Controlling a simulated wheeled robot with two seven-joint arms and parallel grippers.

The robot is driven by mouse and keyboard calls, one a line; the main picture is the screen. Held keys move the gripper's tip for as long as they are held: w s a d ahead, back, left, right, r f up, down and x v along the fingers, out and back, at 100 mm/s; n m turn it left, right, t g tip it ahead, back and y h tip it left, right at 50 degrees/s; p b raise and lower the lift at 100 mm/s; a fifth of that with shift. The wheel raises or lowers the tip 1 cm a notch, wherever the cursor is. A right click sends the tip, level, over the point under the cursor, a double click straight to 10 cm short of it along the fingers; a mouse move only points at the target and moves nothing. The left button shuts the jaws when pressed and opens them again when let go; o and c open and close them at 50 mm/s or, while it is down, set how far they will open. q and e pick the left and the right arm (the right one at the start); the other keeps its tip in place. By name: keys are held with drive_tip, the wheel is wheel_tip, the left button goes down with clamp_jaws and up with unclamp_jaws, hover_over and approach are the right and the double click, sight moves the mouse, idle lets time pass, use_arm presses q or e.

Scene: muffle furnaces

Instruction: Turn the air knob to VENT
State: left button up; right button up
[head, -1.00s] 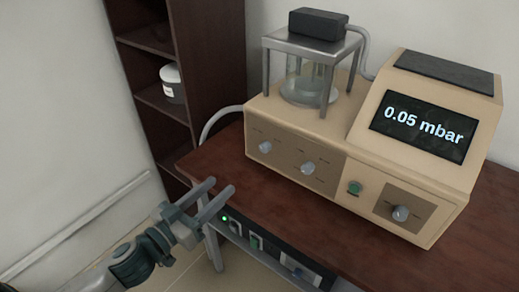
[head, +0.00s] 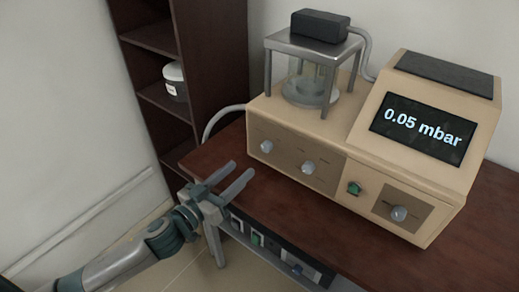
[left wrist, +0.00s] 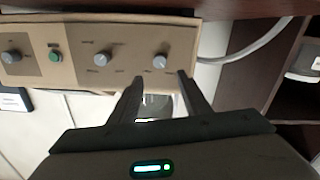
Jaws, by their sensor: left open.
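A beige instrument (head: 345,145) stands on the table, its display reading 0.05 mbar. Its front has three grey knobs: left (head: 267,146), middle (head: 308,168) and right (head: 399,214). The labels are too small to read, so I cannot tell which is the air knob. My left gripper (head: 241,170) is open and empty, in front of and a little left of the left knob, apart from it. In the left wrist view, where the panel appears upside down, the left knob (left wrist: 160,60) shows just beyond and between the open fingertips (left wrist: 160,77). My right gripper is out of view.
A green button (head: 354,188) sits between the middle and right knobs. A glass chamber (head: 312,85) under a metal frame stands on top, with a hose (head: 221,116) at the left. A dark shelf (head: 200,60) stands behind left. Dark units sit below the tabletop (head: 215,155).

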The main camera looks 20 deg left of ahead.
sight(264, 148)
use_arm(q)
drive_tip(key=p+x, duration=0.2)
drive_tip(key=x, duration=0.6)
drive_tip(key=shift+w+d, duration=0.1)
drive_tip(key=shift+w, duration=0.25)
drive_tip(key=shift+p+x, duration=0.35)
drive_tip(key=shift+x, duration=0.45)
drive_tip(key=shift+f, duration=0.1)
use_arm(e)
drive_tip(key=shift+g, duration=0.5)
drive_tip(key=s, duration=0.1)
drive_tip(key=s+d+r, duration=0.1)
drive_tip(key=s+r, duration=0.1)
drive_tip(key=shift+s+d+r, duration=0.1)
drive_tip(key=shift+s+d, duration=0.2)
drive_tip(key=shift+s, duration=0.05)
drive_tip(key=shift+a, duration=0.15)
use_arm(q)
drive_tip(key=c, duration=1)
